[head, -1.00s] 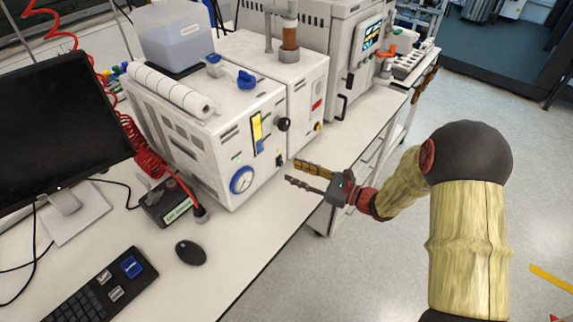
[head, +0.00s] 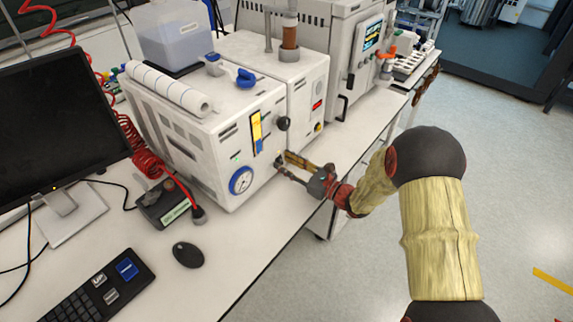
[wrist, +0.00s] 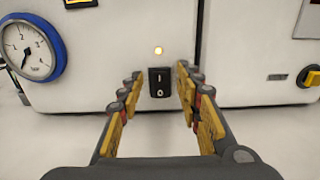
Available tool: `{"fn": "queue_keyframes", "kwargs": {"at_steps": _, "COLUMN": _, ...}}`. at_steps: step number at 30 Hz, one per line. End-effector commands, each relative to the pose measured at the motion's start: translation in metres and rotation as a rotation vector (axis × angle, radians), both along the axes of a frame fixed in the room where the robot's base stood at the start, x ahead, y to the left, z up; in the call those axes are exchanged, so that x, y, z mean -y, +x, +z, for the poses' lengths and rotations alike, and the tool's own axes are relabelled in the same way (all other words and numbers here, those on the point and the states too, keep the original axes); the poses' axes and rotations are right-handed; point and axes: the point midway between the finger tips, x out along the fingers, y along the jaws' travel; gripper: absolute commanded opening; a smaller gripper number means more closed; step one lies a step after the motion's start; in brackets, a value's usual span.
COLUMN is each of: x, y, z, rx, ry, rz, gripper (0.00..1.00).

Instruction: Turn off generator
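The generator (head: 215,150) is a white box on the bench, with a blue-rimmed gauge (head: 241,180) on its front. In the wrist view its black rocker switch (wrist: 160,82), marked I and O, sits low on the white front panel. A small light (wrist: 158,51) above the switch glows warm yellow. My gripper (wrist: 158,88) is open, with its yellow and dark fingers on either side of the switch. In the head view my gripper (head: 281,162) is close to the front panel and hides the switch area. I cannot tell whether the fingertips touch the panel.
A second white unit (head: 308,95) with a yellow knob stands right beside the generator. A monitor (head: 55,120), keyboard (head: 92,296), mouse (head: 188,254) and small black box (head: 168,204) are on the bench at left. Bare bench top (head: 262,225) lies in front of the generator.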

Motion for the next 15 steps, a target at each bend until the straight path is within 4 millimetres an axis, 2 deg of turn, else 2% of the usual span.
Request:
{"fn": "queue_keyframes", "kwargs": {"at_steps": 5, "x": 0.0, "y": 0.0001, "z": 0.0002, "rx": 0.0, "ry": 0.0, "rz": 0.0, "gripper": 0.35}}
{"fn": "queue_keyframes", "kwargs": {"at_steps": 15, "x": 0.0, "y": -0.0001, "z": 0.0001, "rx": 0.0, "ry": 0.0, "rz": 0.0, "gripper": 0.16}}
